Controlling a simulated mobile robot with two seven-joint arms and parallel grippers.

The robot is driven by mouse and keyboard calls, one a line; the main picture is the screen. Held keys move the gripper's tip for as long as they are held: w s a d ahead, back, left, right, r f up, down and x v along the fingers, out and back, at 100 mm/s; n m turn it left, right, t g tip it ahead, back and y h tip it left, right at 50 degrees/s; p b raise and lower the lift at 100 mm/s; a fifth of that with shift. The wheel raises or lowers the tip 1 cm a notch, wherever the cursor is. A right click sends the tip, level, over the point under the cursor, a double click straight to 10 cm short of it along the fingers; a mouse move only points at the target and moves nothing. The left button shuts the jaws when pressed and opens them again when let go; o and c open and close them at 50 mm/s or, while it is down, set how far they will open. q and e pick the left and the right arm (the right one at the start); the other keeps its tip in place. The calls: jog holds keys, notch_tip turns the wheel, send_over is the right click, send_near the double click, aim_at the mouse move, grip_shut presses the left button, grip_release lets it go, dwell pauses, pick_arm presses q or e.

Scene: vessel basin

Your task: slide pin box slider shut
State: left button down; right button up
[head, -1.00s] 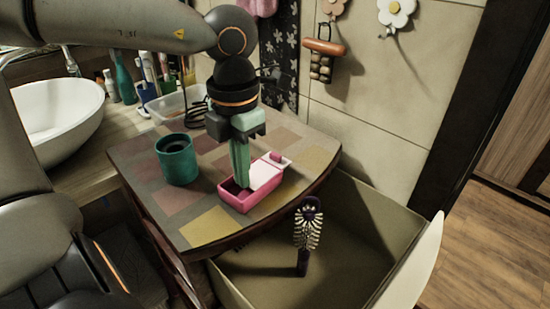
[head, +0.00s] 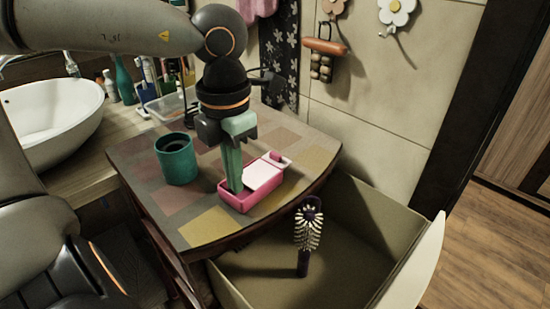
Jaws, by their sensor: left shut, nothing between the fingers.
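The pink pin box (head: 241,207) lies on the patchwork-topped cabinet. Its slider, a white panel (head: 262,175) with a pink end tab (head: 276,157), covers the right part and reaches past the box's far right end. The left part of the box is open and dark inside. My left gripper (head: 236,190) points down with its green fingers together, holding nothing. Its tips are at the open left part of the box, left of the white panel; whether they touch the box is hidden. My right gripper is not in view.
A teal cup (head: 177,159) stands left of the box on the cabinet top (head: 205,227). An open drawer (head: 372,215) below holds an upright brush (head: 307,230). A white basin (head: 48,125) and several bottles are at the left.

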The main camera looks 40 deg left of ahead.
pick_arm(q)
jog(key=shift+r, duration=0.1)
notch_tip(320, 180, up, 7)
jog(key=p, duration=0.5)
dwell(0.5)
dwell(0.5)
